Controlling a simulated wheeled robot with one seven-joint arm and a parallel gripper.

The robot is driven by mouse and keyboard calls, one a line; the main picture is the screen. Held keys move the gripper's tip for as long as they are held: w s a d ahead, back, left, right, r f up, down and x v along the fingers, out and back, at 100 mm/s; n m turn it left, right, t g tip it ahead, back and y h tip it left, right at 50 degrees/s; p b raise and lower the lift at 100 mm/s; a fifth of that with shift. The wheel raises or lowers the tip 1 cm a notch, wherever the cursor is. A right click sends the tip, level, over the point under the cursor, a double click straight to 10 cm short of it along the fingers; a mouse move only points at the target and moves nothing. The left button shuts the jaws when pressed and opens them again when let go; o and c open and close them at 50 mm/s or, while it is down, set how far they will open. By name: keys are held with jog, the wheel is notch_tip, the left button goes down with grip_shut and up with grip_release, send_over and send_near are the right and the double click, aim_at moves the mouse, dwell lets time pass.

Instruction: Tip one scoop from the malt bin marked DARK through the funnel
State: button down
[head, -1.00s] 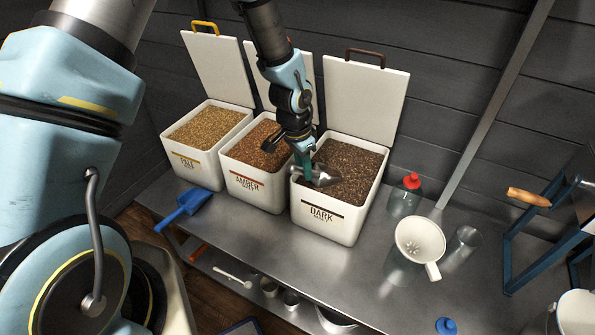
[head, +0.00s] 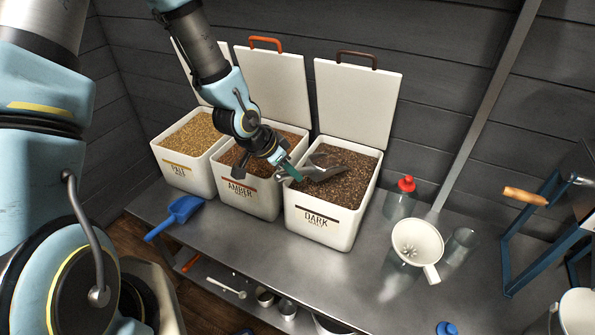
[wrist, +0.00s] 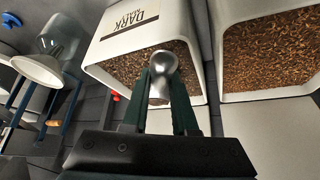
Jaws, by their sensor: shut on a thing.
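The white malt bin marked DARK (head: 318,222) stands open at the right end of the bin row, full of dark brown grain. My gripper (head: 291,172) is shut on the handle of a metal scoop (head: 326,164), at the bin's left rim. The scoop's head is at or just above the grain; I cannot tell whether it touches or holds malt. The scoop also shows between the fingers in the wrist view (wrist: 161,74). A white funnel (head: 417,241) sits over a clear glass vessel to the right; the vessel shows better in the wrist view (wrist: 62,46).
The AMBER bin (head: 246,197) and the PALE bin (head: 184,173) stand open to the left, lids raised behind. A blue scoop (head: 177,214) lies at the bench's left. A red-capped bottle (head: 400,197) and a clear glass (head: 460,244) flank the funnel. A blue frame stands far right.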

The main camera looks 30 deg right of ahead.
jog(key=shift+h, duration=0.7)
jog(key=shift+p+v, duration=0.65)
jog(key=shift+v, duration=1.45)
jog(key=shift+a+f, duration=0.1)
jog(key=shift+a, duration=0.1)
